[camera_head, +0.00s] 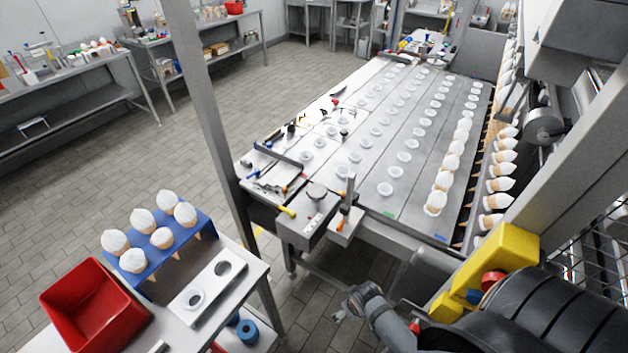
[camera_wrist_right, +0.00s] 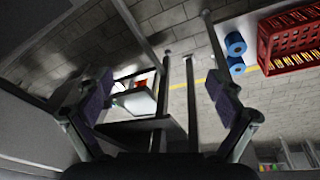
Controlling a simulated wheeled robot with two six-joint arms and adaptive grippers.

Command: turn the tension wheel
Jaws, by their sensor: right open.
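I cannot tell for certain which part is the tension wheel. A round metal roller end (camera_head: 545,124) shows on the machine at the right. My right gripper (camera_head: 347,304) is low at the bottom middle of the head view, over the floor and apart from the table. In the right wrist view the right gripper (camera_wrist_right: 162,100) is open, with nothing between its fingers. My left gripper is not in view.
A side table at lower left holds a red bin (camera_head: 95,305) and a blue rack (camera_head: 165,262) of topped cones. Rows of cones (camera_head: 497,185) line the right side. A steel post (camera_head: 215,115) stands left of the conveyor. A red crate (camera_wrist_right: 290,38) shows in the right wrist view.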

